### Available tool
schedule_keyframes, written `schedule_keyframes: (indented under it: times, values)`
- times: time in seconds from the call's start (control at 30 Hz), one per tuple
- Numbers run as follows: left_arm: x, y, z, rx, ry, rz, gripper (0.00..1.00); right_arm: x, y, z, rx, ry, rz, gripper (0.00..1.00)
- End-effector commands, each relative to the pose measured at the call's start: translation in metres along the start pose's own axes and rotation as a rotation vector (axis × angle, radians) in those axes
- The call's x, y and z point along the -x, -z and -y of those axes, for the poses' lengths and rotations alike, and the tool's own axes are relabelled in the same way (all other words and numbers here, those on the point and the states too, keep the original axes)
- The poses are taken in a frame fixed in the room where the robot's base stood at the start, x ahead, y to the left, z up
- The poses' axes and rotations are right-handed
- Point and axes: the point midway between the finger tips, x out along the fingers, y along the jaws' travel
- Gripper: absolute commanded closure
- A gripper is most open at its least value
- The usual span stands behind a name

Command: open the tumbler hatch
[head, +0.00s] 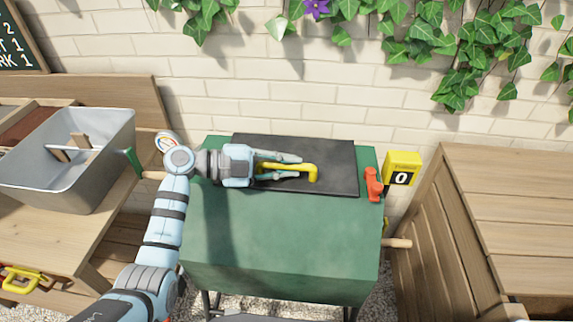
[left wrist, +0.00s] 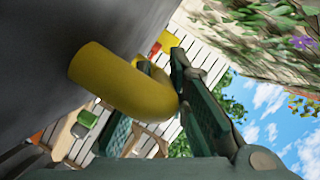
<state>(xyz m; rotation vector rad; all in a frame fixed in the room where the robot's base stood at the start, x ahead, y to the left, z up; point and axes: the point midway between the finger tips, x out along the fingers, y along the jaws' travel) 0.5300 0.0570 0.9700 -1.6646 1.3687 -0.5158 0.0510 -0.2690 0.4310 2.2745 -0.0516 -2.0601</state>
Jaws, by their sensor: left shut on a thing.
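The tumbler (head: 280,240) is a green box with a black hatch (head: 335,155) lying flat on its top. A yellow bent handle (head: 313,173) stands on the hatch. My left gripper (head: 298,168) comes in from the left over the hatch and is shut on the yellow handle. In the left wrist view the yellow handle (left wrist: 110,78) runs from the dark hatch (left wrist: 60,35) to between the gripper's green fingers (left wrist: 165,110). An orange-red latch (head: 373,184) is at the tumbler's top right edge, beside the hatch. My right gripper does not show.
A yellow counter (head: 402,168) reading 0 stands right of the tumbler. A metal tub (head: 70,165) sits on the wooden bench at left. A wooden crate (head: 510,215) is at right. The brick wall (head: 290,90) with ivy is close behind.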

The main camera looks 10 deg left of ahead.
Motion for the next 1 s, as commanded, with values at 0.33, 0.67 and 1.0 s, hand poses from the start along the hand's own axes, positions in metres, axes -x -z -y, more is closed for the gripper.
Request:
schedule_keyframes:
  times: [0.33, 0.67, 1.0]
  values:
    - [0.004, 0.01, 0.026, 0.108, -0.043, -0.002, 1.0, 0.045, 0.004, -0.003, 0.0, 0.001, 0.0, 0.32]
    - [0.005, 0.011, 0.064, 0.33, -0.13, -0.005, 1.0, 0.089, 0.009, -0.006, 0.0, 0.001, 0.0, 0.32]
    - [0.002, 0.003, 0.089, 0.515, -0.204, -0.007, 1.0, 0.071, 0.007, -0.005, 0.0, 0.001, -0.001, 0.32]
